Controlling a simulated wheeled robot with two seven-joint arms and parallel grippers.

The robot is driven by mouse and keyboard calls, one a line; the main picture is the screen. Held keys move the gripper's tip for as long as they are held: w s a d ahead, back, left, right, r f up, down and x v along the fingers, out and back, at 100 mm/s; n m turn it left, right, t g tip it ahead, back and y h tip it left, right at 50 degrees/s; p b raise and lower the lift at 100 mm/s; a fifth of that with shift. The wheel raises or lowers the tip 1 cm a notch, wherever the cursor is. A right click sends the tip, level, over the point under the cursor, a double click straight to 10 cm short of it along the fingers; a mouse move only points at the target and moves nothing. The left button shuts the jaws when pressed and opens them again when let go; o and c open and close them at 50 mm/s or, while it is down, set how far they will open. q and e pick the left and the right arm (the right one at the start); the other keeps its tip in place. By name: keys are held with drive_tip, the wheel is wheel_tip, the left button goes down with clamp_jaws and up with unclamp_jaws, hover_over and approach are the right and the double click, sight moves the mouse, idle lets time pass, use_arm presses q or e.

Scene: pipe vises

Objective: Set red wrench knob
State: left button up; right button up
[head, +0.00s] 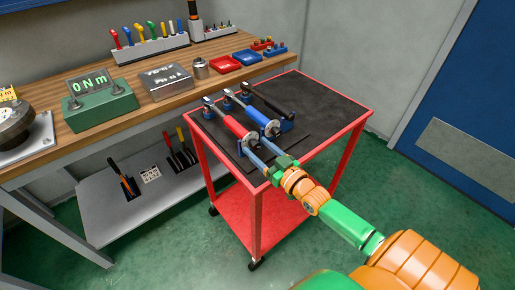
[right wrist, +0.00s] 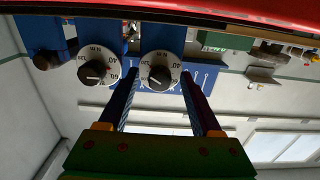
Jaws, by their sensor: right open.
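The red wrench (head: 235,126) lies on the dark top of the red cart, left of a blue wrench (head: 262,122) and a black-handled one (head: 272,100). My right gripper (head: 262,152) is open at the near end of the red wrench. In the right wrist view, its two fingers (right wrist: 160,88) flank a white dial with a black knob (right wrist: 160,76), apparently the red wrench's; its handle colour is hidden. My left gripper is not in view.
The cart (head: 352,118) has free dark surface at its far right. The wooden bench (head: 140,102) behind it carries a green box reading 0 Nm (head: 98,98), a metal box (head: 165,83), red and blue trays (head: 247,57), and a screwdriver rack (head: 150,48).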

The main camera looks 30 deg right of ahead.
drive_tip(key=shift+w+a, duration=0.1)
drive_tip(key=shift+w, duration=0.1)
drive_tip(key=shift+s, duration=0.15)
clamp_jaws()
